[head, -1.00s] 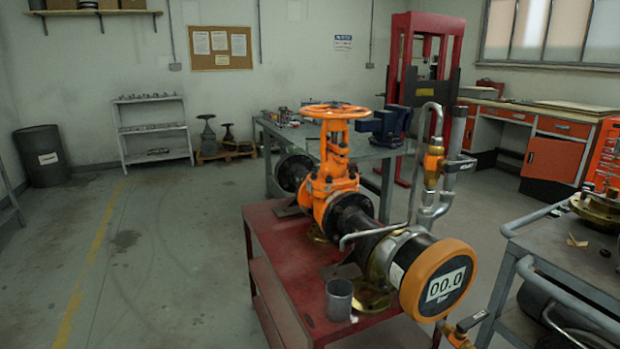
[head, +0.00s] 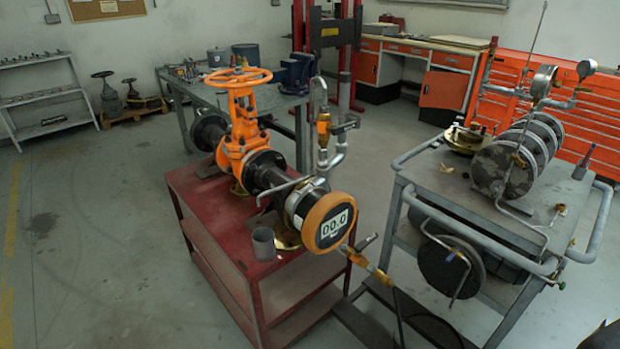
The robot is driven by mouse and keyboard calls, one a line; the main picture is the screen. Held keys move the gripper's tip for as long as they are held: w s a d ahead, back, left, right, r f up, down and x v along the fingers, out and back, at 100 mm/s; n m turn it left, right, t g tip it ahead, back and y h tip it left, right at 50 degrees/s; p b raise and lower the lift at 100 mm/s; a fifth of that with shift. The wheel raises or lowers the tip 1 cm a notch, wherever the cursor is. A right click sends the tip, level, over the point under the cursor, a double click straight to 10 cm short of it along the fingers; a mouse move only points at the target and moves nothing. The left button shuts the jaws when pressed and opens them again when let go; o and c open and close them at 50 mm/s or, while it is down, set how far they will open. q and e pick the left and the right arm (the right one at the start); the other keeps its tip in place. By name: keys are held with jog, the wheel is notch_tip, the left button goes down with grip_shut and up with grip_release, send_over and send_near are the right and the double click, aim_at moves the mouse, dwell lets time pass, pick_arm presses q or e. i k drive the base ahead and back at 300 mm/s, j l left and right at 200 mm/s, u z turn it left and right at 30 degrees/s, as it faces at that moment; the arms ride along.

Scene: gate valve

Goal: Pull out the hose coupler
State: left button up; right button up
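A black hose (head: 399,318) hangs from the end of a short orange and metal fitting (head: 371,267) below the round orange-rimmed gauge. The hose coupler seems to be the brass-coloured piece (head: 384,282) where the hose meets this fitting; it is too small to make out clearly. The fitting slants down to the right from the pipe end, beside a dark lever (head: 366,243). The gauge (head: 333,224) reads 00.0. Neither of my grippers can be made out in the head view.
The orange gate valve (head: 243,138) and its pipe sit on a red stand (head: 185,187), with a grey cup (head: 263,243) near its front edge. A grey cart (head: 452,188) with a cylindrical assembly stands to the right. Open floor lies at left.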

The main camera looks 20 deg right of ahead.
aim_at(386, 280)
jog(key=z, duration=1.15)
